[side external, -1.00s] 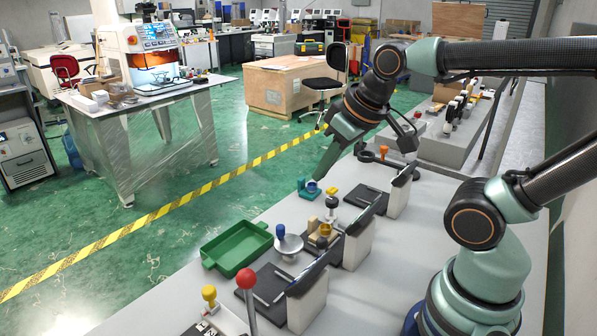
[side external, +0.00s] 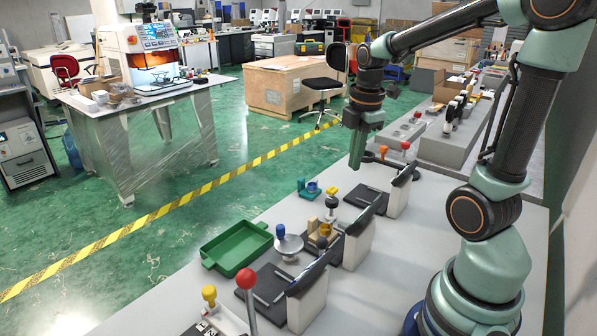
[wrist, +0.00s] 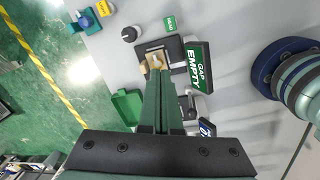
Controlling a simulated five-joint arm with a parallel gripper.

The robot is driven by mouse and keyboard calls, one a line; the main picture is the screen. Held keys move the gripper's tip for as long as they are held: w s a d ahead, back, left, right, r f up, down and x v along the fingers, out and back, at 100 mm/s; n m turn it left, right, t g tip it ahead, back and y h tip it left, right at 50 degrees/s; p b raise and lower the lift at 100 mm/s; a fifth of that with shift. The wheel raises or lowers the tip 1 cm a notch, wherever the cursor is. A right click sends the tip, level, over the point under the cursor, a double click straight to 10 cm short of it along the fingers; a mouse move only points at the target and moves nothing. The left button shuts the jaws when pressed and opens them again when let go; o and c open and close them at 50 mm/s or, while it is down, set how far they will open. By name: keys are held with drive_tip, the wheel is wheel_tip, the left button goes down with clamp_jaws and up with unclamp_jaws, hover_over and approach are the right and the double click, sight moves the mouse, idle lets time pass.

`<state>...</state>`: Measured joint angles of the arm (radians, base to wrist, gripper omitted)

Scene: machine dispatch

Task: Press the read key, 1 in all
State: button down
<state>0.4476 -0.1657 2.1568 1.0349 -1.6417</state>
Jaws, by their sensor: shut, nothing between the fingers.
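My gripper (side external: 356,162) hangs nearly upright above the far part of the grey bench, its fingers together and empty. In the wrist view its shut fingers (wrist: 156,105) reach up the middle of the picture, apart from or over a tan block (wrist: 155,60); depth is hard to tell. A green label reading READ (wrist: 169,23) lies on the bench beyond the fingertips. A round black knob with a pale rim (wrist: 129,33) stands to its left. I cannot tell which part is the read key itself, nor pick it out in the side view.
A display reading GAP EMPTY (wrist: 199,67) stands right of the tan block. A green tray (side external: 237,250), a blue-knobbed stand (side external: 287,241), a red ball on a rod (side external: 246,281) and a teal block (side external: 308,190) crowd the bench. The bench's right side is mostly bare.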

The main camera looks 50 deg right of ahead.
drive_tip(key=d+n, duration=0.1)
drive_tip(key=d+f+n, duration=0.1)
drive_tip(key=d+n, duration=0.1)
drive_tip(key=s+d+f+n+g, duration=0.1)
drive_tip(key=shift+s+d+f+y, duration=0.1)
drive_tip(key=shift+d+f+y, duration=0.05)
drive_tip(key=shift+d+y, duration=0.2)
wheel_tip(320, 180, down, 14)
drive_tip(key=shift+f, duration=0.1)
idle(0.5)
